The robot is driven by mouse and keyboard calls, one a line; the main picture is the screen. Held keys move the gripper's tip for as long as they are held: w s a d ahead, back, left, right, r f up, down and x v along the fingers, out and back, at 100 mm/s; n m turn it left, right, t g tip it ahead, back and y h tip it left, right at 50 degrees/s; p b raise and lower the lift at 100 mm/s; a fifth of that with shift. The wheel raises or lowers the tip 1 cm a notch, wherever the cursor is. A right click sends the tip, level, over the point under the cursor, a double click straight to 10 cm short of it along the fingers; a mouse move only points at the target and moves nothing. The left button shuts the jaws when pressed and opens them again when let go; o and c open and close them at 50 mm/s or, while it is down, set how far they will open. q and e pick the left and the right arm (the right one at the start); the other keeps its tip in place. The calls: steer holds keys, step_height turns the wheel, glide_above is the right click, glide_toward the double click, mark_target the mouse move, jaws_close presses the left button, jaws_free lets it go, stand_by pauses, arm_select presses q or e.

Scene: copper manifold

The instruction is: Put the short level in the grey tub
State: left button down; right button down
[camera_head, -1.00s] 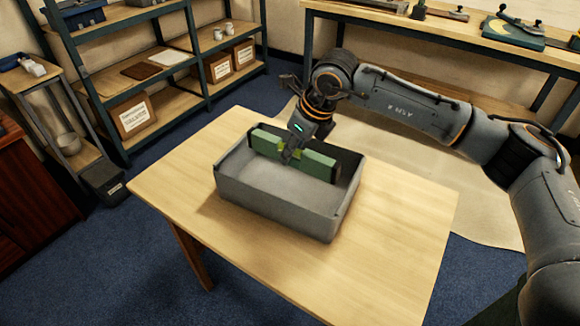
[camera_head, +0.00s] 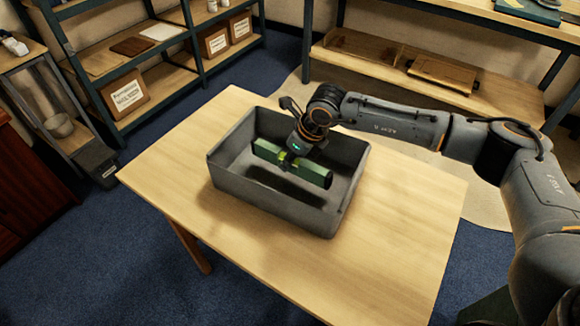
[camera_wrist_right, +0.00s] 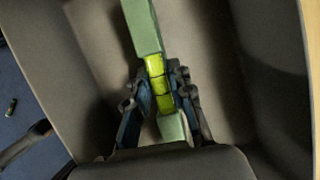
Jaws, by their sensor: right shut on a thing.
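The short level (camera_head: 312,172) is a green bar with a yellow-green middle and a dark end. It is inside the outline of the grey tub (camera_head: 268,202), near its back wall, and casts a shadow on the tub floor. My right gripper (camera_head: 291,160) is shut on the level near its middle. In the right wrist view the fingers (camera_wrist_right: 160,100) lie on both sides of the yellow-green part of the level (camera_wrist_right: 143,25), with the tub floor behind. The level looks slightly above the floor. My left gripper is not in view.
The tub stands on a light wooden table (camera_head: 330,275) with free room around it. Shelves (camera_head: 150,75) with boxes stand at the back left. A workbench (camera_head: 430,70) stands behind my right arm.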

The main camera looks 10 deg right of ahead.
mark_target(291, 167)
steer(key=shift+f, duration=1.8)
steer(key=shift+f, duration=0.15)
steer(key=c, duration=1.2)
jaws_free()
steer(key=shift+o, duration=0.2)
steer(key=shift+d+r, duration=0.15)
steer(key=shift+r, duration=0.3)
steer(key=v, duration=1.1)
steer(key=shift+s+r+b, duration=0.15)
steer(key=shift+b, duration=0.15)
